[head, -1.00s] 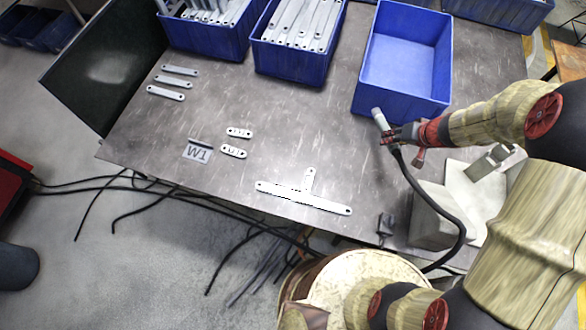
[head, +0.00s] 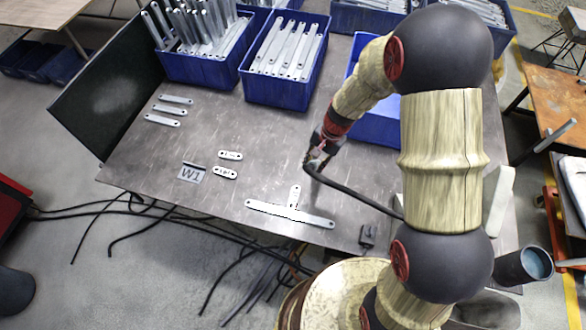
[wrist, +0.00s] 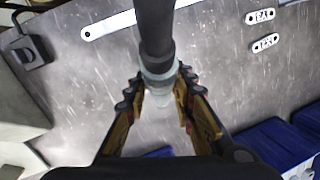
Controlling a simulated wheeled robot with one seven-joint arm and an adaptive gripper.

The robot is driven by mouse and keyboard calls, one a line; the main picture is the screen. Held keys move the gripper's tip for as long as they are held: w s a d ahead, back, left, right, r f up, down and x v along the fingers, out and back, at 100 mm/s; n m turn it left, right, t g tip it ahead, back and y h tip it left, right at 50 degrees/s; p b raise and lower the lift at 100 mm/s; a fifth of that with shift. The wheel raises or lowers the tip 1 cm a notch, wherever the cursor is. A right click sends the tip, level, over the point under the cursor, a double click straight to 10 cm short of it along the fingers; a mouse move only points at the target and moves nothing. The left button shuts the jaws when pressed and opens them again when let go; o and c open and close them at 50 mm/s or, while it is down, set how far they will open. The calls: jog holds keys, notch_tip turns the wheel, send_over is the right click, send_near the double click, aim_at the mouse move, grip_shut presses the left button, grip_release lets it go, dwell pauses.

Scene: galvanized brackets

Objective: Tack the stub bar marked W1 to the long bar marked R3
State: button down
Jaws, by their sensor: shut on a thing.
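A long bar (head: 275,210) lies flat near the table's front edge; it also shows in the wrist view (wrist: 108,24). A stub bar (head: 294,195) stands off its back side near the middle, its end at the long bar, forming a T. Their marks are too small to read. A W1 card (head: 191,173) lies left of them. My gripper (head: 318,154) is shut on a welding torch (wrist: 158,65) with a black cable, above the table behind and right of the T. In the wrist view the torch hides part of the long bar and the stub bar.
Two loose stub bars (head: 225,172) lie right of the card, and several short bars (head: 165,109) lie at the back left. Blue bins (head: 282,88) line the back. A small dark block (head: 367,235) sits at the front edge. The table's middle is clear.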

jog(key=s+a+r+m+g+y+p, duration=0.2)
jog(key=s+a+r+m+y+p, duration=0.35)
jog(key=m, duration=0.25)
notch_tip(320, 180, down, 6)
jog(key=a+b, duration=0.2)
jog(key=b, duration=0.2)
jog(key=shift+r+m+t, duration=0.15)
jog(key=shift+m+t, duration=0.15)
jog(key=shift+m, duration=0.1)
jog(key=shift+s+d+f, duration=0.1)
jog(key=shift+f, duration=0.35)
dwell(1.6)
jog(key=shift+r, duration=0.1)
notch_tip(320, 180, up, 5)
jog(key=p, duration=0.3)
dwell(0.4)
